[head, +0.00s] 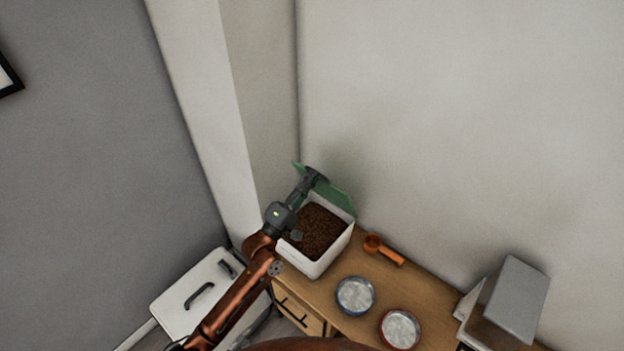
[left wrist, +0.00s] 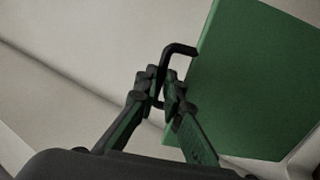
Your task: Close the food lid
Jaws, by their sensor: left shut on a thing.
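A white food container (head: 322,264) full of brown kibble (head: 318,232) stands in the corner on the wooden cabinet top. Its green lid (head: 338,196) is raised open at the back, near the wall. My left gripper (head: 314,177) reaches over the container from the left and is shut at the lid's upper edge. In the left wrist view, the fingers (left wrist: 165,92) are close together beside the green lid (left wrist: 255,80). A dark hooked piece shows at their tips; the exact contact is hard to see. My right gripper is not in view.
An orange scoop (head: 384,250) lies right of the container. A blue-rimmed bowl (head: 355,295) and a red-rimmed bowl (head: 400,329) stand in front. A grey box-like object (head: 517,300) is at the right. A white bin (head: 196,291) stands left of the cabinet. Walls stand close behind.

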